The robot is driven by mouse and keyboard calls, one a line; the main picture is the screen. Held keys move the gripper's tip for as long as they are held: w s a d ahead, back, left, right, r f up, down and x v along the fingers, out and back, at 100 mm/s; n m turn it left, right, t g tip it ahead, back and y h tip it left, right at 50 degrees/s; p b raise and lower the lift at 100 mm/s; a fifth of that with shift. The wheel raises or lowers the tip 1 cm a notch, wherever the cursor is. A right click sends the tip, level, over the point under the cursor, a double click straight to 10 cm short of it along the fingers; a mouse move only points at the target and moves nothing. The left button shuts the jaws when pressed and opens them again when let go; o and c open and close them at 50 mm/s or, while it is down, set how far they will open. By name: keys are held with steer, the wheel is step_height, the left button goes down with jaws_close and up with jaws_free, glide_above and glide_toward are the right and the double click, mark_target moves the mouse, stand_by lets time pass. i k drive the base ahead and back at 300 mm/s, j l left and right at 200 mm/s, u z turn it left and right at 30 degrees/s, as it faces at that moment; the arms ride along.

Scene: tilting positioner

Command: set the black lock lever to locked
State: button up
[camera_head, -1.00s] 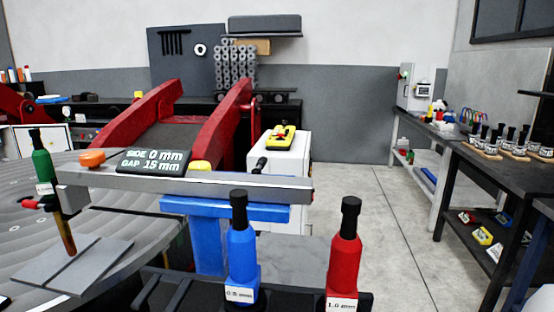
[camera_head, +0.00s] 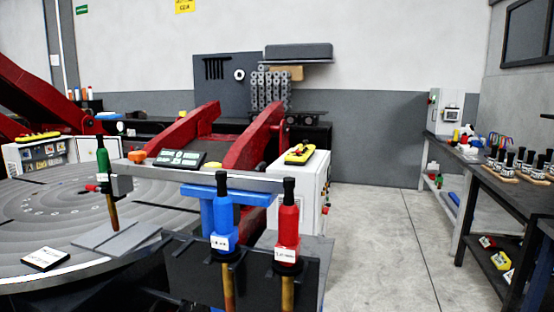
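I cannot clearly pick out a black lock lever in this view. A grey beam (camera_head: 240,181) with a small display panel (camera_head: 179,159), an orange knob (camera_head: 137,157) and a yellow knob (camera_head: 212,165) spans in front of the red tilting arms (camera_head: 255,137). A green torch-like tool (camera_head: 103,160) hangs at the beam's left end, tip over a flat grey plate pair (camera_head: 117,237) on the round table (camera_head: 60,207). Small dark and red fittings (camera_head: 325,210) show on the right side of the white cabinet. My gripper is not in view.
A blue-topped tool (camera_head: 222,215) and a red-topped tool (camera_head: 288,222) stand upright in a dark rack (camera_head: 192,275) at the front. A white cabinet (camera_head: 318,175) carries a yellow pendant (camera_head: 300,155). Dark benches (camera_head: 520,195) line the right. The floor (camera_head: 385,240) between is clear.

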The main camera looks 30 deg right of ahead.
mark_target(260, 167)
steer(key=k+z, duration=0.1)
steer(key=z, duration=1.1)
steer(key=i+l+z, duration=0.15)
steer(key=i+z, duration=0.4)
steer(key=z, duration=0.25)
steer(key=i, duration=1.25)
steer(key=i+z, duration=0.25)
steer(key=i, duration=0.3)
steer(key=i+j+z, duration=0.25)
steer(key=i, duration=0.3)
steer(key=i+u, duration=0.15)
steer(key=u, duration=0.3)
steer(key=i+l+u, duration=0.1)
steer(key=u, duration=0.35)
